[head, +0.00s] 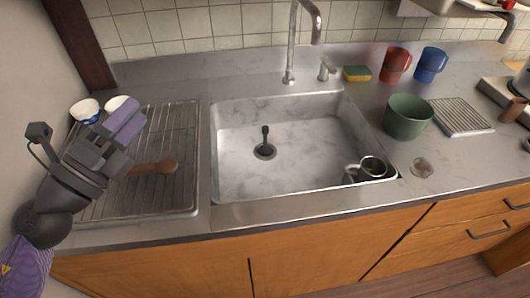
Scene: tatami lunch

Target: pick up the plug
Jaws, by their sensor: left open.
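A dark plug (265,141) with an upright, knobbed stem stands at the round drain in the floor of the pale marbled sink (222,150). I cannot tell how firmly it sits in the drain. My left gripper (122,138) is open, with purple on its finger, above the wire drying rack at the left. It is well to the left of the sink and apart from the plug. Nothing shows between its fingers. My right gripper is not in view.
A metal mug (372,167) lies in the sink's front right corner. The tap (291,45) rises behind the sink. A wooden utensil (155,167) and white bowls (86,111) are on the rack (180,190). A green pot (408,118) and a small round disc (422,167) stand right of the sink.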

